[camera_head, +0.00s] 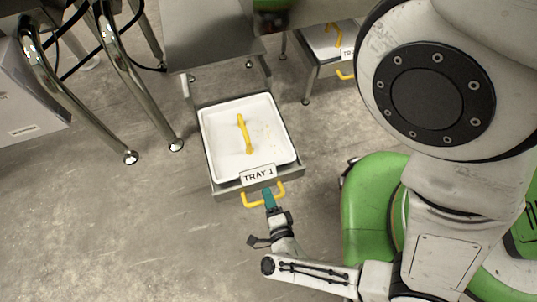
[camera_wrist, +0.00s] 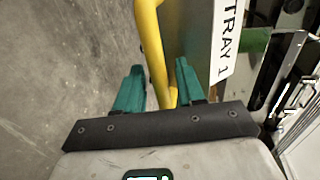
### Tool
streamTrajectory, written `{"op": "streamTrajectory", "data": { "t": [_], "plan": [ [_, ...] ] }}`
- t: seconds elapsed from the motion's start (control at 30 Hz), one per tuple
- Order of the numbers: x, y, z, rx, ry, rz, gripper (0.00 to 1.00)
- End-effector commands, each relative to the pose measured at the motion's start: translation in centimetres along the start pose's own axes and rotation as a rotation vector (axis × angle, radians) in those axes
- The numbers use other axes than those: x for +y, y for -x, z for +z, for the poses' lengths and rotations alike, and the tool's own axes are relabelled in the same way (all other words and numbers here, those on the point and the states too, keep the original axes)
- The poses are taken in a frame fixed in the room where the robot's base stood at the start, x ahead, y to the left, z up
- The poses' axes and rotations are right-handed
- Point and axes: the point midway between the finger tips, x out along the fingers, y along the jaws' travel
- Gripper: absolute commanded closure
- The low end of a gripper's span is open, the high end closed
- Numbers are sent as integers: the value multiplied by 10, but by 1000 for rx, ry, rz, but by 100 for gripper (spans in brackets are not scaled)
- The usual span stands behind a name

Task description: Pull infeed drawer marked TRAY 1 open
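The TRAY 1 drawer (camera_head: 290,172) stands out from beneath the grey unit, with its white tray (camera_head: 222,120) exposed. Its front carries a TRAY 1 label (camera_head: 258,175), which also shows in the wrist view (camera_wrist: 230,40). A yellow bar handle (camera_head: 280,188) is on the drawer front. My gripper (camera_head: 269,195) is at this handle. In the wrist view, the teal fingers of my gripper (camera_wrist: 160,88) are apart, one on each side of the yellow handle (camera_wrist: 150,35). A gap shows between the left finger and the handle; whether the right finger touches it is unclear.
A yellow grip (camera_head: 244,133) lies in the white tray. A second, similar drawer unit (camera_head: 330,45) stands at the back right. Chrome legs (camera_head: 107,75) and a pale box (camera_head: 28,105) stand at left. Concrete floor (camera_head: 110,225) is clear at lower left.

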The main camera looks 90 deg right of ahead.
Motion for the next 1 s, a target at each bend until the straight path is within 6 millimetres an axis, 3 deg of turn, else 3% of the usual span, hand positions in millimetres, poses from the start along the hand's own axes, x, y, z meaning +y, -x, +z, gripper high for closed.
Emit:
{"op": "streamTrajectory", "data": {
  "t": [0.33,0.8,1.0],
  "plan": [
    [-1,8,0,0,1,1,62],
    [0,90,0,0,2,2,62],
    [0,106,0,0,0,0,62]
  ]
}}
